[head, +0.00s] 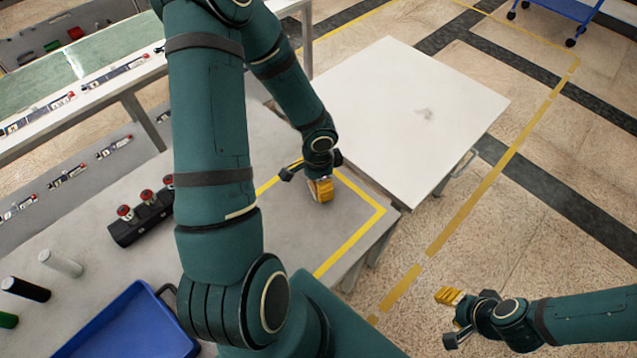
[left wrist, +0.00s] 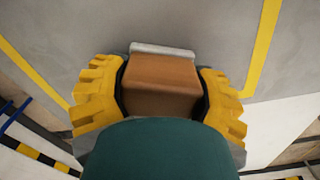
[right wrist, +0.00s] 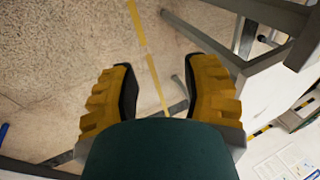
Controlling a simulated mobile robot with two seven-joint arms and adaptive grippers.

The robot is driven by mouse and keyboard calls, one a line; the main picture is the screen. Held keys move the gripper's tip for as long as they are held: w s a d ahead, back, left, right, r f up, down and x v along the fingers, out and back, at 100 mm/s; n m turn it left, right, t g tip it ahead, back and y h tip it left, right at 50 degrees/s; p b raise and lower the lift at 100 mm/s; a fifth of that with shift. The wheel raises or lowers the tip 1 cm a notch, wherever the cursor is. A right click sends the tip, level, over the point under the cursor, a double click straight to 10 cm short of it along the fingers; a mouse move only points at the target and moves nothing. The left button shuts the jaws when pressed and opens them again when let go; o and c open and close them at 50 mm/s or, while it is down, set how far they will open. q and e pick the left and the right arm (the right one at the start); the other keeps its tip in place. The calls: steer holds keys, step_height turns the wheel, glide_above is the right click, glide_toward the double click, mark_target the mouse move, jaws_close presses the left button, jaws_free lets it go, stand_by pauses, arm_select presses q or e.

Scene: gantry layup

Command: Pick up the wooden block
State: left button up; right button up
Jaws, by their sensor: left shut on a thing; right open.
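The wooden block (left wrist: 160,82) is brown and box-shaped, and sits between the yellow ridged fingers of my left gripper (left wrist: 160,98) in the left wrist view. That gripper is shut on it. In the head view my left gripper (head: 321,189) is low over the grey table, inside the yellow taped outline. There the block is mostly hidden by the fingers, and I cannot tell whether it touches the table. My right gripper (head: 449,296) is open and empty, out over the floor; its spread fingers also show in the right wrist view (right wrist: 160,95).
A light strip (left wrist: 162,49) lies at the block's far edge. A white-topped table (head: 400,110) adjoins at right; open floor lies beyond.

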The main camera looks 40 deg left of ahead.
arm_select(q)
step_height(320, 180, up, 10)
steer(key=p, duration=0.4)
steer(key=o, duration=0.5)
steer(key=shift+c, duration=0.2)
steer(key=c, duration=0.3)
